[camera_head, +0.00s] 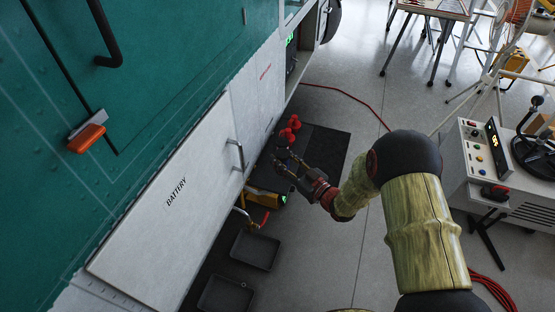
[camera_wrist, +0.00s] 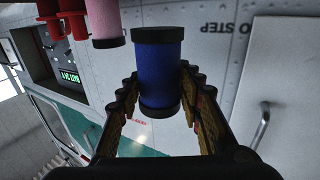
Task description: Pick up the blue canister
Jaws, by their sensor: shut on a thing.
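The blue canister (camera_wrist: 158,75) has black end caps and fills the middle of the wrist view. It sits between the two fingers of my gripper (camera_wrist: 160,82), which are shut on it. In the head view my gripper (camera_head: 284,160) is beside the white lower panels of the green-and-white body, near their far end. There the canister is too small and dark to make out clearly between the fingers.
A pink cylinder (camera_wrist: 106,22) and red pieces (camera_wrist: 62,14) are close by at upper left. Red objects (camera_head: 290,129) lie beyond my gripper. A black mat (camera_head: 330,150), dark trays (camera_head: 255,251) and a door handle (camera_head: 237,156) are near. A machine (camera_head: 500,175) stands right.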

